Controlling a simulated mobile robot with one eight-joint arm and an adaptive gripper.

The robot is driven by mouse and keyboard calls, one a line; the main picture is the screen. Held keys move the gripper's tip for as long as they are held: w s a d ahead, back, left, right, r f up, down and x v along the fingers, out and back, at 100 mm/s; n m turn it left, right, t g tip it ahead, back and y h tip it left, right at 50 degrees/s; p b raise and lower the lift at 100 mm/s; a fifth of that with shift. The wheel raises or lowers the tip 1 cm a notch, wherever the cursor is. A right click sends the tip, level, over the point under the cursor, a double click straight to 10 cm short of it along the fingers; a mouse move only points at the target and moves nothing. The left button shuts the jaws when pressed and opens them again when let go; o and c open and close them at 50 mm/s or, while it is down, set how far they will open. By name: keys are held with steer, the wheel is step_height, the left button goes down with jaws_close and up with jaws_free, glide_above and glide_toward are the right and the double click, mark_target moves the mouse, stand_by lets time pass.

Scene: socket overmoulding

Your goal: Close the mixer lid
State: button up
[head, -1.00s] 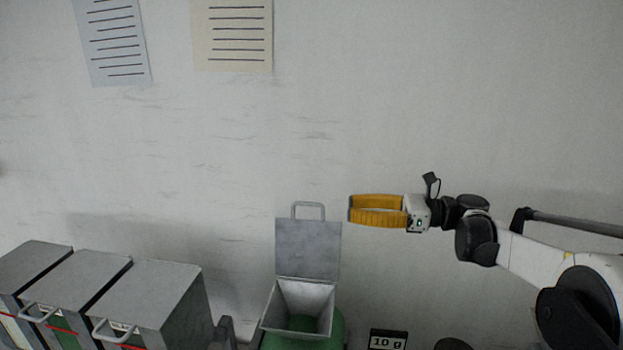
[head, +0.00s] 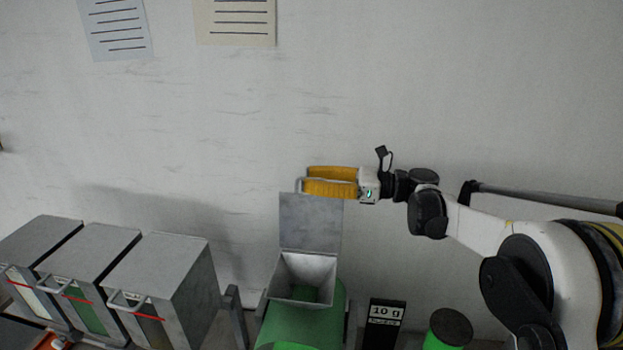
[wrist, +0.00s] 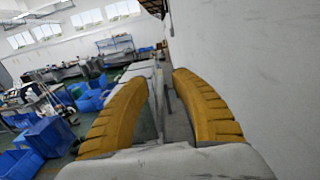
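The mixer (head: 300,325) is a green body with a grey square hopper on top, at the bottom middle of the head view. Its grey metal lid (head: 310,225) stands open and upright behind the hopper mouth. The lid's handle (head: 298,186) is at the top edge, and my gripper partly hides it. My gripper (head: 308,180) has yellow fingers pointing left, at the height of the lid's top edge. In the wrist view the fingers (wrist: 162,75) are apart with nothing held between them. I cannot tell whether they touch the lid or handle.
Several grey bins (head: 160,270) with handles stand at the lower left. A dark display reading 10 g (head: 386,315) and a green container with a dark top (head: 450,328) are right of the mixer. The wall (head: 450,80) rises behind. The wrist view shows a wide room with blue bins (wrist: 50,135).

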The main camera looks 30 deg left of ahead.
jaws_close()
steer(key=shift+s, duration=0.1)
